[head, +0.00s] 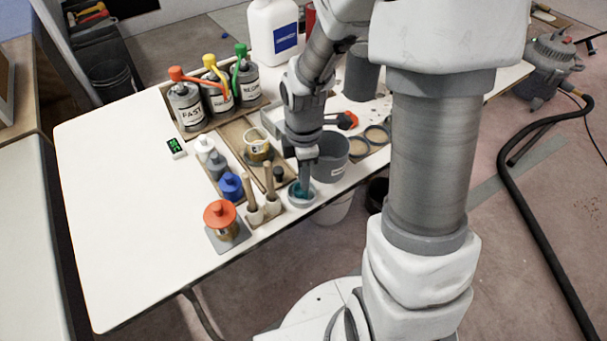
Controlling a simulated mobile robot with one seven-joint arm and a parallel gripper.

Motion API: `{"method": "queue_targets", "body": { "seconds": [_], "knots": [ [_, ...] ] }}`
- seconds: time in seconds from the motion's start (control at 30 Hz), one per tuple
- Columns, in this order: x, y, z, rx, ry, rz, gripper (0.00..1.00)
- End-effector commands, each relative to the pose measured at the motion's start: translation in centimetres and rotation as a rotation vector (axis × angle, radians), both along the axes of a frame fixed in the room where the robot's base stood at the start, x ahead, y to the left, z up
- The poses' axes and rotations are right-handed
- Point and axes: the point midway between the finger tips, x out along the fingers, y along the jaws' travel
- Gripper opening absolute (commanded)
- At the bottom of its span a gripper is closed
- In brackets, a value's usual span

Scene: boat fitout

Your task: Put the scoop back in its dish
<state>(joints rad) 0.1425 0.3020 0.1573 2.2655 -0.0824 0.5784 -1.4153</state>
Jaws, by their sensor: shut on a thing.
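The teal scoop (300,189) shows just below my gripper (304,178), within the outline of a small whitish round dish (301,201) near the table's front edge. My gripper points down and is shut on the scoop. My fingers hide the upper part of the scoop. From this single view I cannot tell whether the scoop rests on the dish's bottom or hangs slightly above it.
A grey pot (332,160) stands close to the right of my gripper. A holder with upright wooden-handled tools (252,198) is left of the dish. Labelled pump bottles (187,108) stand at the back. An orange-topped container (221,218) is front left. The table's left side is clear.

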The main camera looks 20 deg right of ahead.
Motion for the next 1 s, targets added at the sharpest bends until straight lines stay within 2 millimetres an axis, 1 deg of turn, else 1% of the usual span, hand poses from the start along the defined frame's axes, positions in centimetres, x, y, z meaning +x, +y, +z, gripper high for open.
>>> {"method": "queue_targets", "body": {
  "seconds": [0.13,0.17,0.3,0.57,0.67,0.77,0.87,1.0],
  "knots": [
    [0.0,0.0,-0.5,0.000,0.000,0.000,0.00],
    [0.0,0.0,-0.4,0.000,0.000,0.000,0.26],
    [0.0,0.0,-0.3,0.000,0.000,0.000,0.52],
    [0.0,0.0,-0.3,0.000,0.000,0.000,0.53],
    [0.0,0.0,0.1,0.000,0.000,0.000,0.53],
    [0.1,0.0,1.3,0.000,-0.004,0.000,0.53],
    [0.1,-0.1,3.3,0.000,-0.005,-0.001,0.53],
    [0.1,-0.1,6.5,0.000,-0.005,-0.001,0.53]
  ]
}}
